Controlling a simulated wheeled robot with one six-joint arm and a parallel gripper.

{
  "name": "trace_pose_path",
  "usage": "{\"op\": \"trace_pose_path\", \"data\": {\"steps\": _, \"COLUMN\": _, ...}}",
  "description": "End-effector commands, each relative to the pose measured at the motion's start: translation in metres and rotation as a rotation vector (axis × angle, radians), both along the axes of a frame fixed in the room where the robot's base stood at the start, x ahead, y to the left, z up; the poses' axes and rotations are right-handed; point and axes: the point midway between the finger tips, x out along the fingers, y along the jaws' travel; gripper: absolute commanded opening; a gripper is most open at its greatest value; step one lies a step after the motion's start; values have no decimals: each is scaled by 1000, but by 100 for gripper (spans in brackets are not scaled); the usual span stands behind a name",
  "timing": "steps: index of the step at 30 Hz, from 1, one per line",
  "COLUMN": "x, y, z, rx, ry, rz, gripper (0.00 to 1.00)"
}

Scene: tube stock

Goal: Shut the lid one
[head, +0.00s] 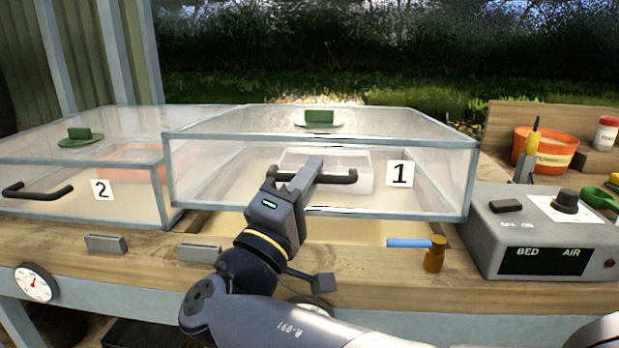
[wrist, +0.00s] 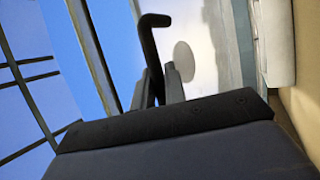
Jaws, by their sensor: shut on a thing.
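Lid one (head: 320,150) is a clear lid with a pale grey frame, a label "1" (head: 400,174) and a green vent (head: 321,118) on top. Its front lower edge stands above the wooden bench, and sandy bed shows in the gap beneath, so it appears partly raised. In the wrist view the handle (wrist: 150,38) runs up from between my fingers (wrist: 160,88). The lid's back hinge side is not clear.
Lid two (head: 80,160) stands lower at the left. A blue-handled tool (head: 409,243) and an amber bottle (head: 435,254) are at the bench front. A grey control box (head: 540,231) stands at the right.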

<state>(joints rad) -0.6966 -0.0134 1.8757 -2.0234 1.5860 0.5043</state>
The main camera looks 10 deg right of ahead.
Motion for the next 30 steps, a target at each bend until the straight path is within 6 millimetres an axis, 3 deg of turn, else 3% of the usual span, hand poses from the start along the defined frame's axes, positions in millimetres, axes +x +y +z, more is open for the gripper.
{"op": "trace_pose_path", "data": {"steps": 3, "x": 0, "y": 0, "z": 0, "rx": 0, "ry": 0, "rz": 1, "gripper": 0}}
{"op": "trace_pose_path", "data": {"steps": 4, "x": 0, "y": 0, "z": 0, "rx": 0, "ry": 0, "rz": 1, "gripper": 13}}
{"op": "trace_pose_path", "data": {"steps": 7, "x": 0, "y": 0, "z": 0, "rx": 0, "ry": 0, "rz": 1, "gripper": 21}}
{"op": "trace_pose_path", "data": {"steps": 19, "x": -5, "y": 7, "z": -3, "rx": -1, "ry": 1, "rz": 3, "gripper": 21}}
{"op": "trace_pose_path", "data": {"steps": 30, "x": -43, "y": 43, "z": -28, "rx": -3, "ry": 2, "rz": 6, "gripper": 21}}
